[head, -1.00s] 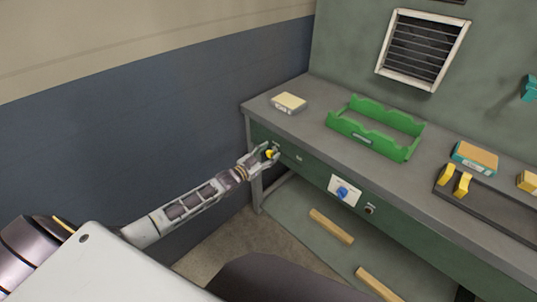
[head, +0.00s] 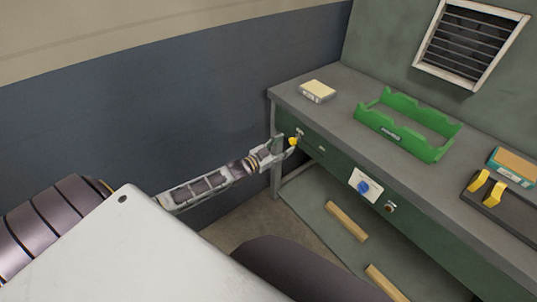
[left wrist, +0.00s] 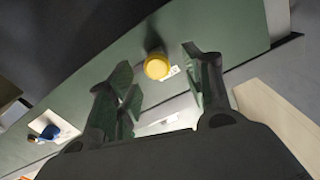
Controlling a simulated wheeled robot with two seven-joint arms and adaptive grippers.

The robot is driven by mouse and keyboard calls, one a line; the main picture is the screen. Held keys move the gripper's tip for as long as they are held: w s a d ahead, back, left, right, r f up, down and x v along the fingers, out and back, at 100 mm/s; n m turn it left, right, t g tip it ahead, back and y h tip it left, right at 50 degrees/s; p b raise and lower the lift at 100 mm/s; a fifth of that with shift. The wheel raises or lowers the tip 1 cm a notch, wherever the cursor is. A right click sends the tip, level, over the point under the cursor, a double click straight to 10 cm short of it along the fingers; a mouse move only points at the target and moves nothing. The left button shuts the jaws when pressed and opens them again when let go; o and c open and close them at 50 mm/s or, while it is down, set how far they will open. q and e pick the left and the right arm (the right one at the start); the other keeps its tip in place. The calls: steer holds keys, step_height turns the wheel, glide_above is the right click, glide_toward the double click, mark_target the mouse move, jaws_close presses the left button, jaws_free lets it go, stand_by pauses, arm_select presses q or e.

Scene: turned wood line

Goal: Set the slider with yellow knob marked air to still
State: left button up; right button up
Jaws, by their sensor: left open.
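The slider's yellow knob (head: 293,141) sits on the green front panel of the bench, near its left end. In the left wrist view the yellow knob (left wrist: 157,67) shows between and just beyond my finger ends, with a small white label beside it, too small to read. My left gripper (head: 286,147) is open at the knob; in the left wrist view its two fingers (left wrist: 157,76) stand apart on either side. I cannot tell whether either finger touches the knob. The slider's track and its marks cannot be made out. My right gripper is not in view.
A blue knob on a white plate (head: 365,186) and a dark round knob (head: 390,207) sit farther right on the panel. On the bench top are a pale box (head: 317,91) and a green tray (head: 444,154). Wooden bars (head: 346,221) lie on the shelf below.

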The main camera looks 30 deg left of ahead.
arm_select(q)
steer(key=v, duration=0.7)
stand_by(0.5)
steer(key=shift+a, duration=0.1)
steer(key=shift+r, duration=0.2)
stand_by(0.3)
step_height(320, 180, up, 21)
steer(key=p, duration=2.1)
steer(key=shift+r+p, duration=0.25)
steer(key=shift+p, duration=0.15)
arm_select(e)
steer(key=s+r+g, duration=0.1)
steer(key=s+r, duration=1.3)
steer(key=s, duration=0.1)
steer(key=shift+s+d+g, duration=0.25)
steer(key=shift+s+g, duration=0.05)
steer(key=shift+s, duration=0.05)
arm_select(q)
steer(key=shift+r, duration=0.15)
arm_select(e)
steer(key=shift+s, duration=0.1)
